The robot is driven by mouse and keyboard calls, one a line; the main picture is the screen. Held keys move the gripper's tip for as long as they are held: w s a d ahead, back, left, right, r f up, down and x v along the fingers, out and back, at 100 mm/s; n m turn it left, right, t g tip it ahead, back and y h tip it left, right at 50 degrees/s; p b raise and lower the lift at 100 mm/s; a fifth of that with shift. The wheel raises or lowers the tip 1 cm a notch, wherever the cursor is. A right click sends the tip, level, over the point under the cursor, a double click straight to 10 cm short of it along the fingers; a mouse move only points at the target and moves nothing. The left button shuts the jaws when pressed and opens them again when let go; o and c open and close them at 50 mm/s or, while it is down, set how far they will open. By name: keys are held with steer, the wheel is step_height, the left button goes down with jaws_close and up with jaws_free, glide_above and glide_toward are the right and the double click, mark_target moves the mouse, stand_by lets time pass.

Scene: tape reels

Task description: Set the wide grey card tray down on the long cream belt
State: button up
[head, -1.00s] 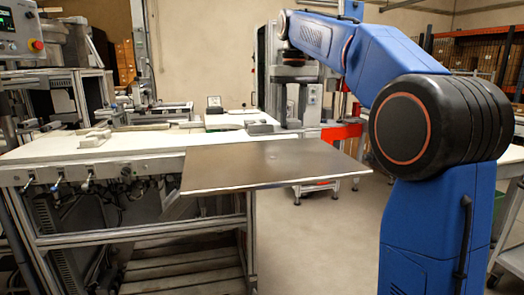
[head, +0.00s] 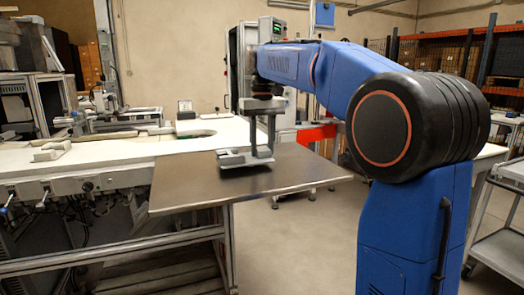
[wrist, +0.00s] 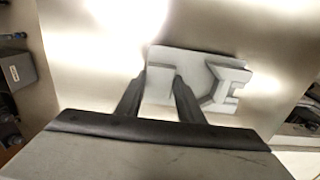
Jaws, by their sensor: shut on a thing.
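My gripper (head: 258,150) is shut on the grey card tray (head: 236,160), a pale grey, flat piece with cut-outs. In the wrist view, the tray (wrist: 212,72) shows between and beyond the dark fingers of my gripper (wrist: 159,82). The tray is over a brown-grey metal tabletop (head: 185,190); I cannot tell whether it touches. The long cream belt (head: 115,165) runs along the bench at left and behind the tabletop. The tray is right of its near part. My fingers hide part of the tray.
A small pale block (head: 50,151) lies on the belt at left. A green pad (head: 196,133) and a small upright dark box (head: 186,110) are farther back. Metal fixtures (head: 110,118) stand behind the belt. The tabletop around the tray looks clear.

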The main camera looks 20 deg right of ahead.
steer(key=shift+f, duration=0.7)
steer(key=shift+f, duration=0.1)
steer(key=o, duration=1.2)
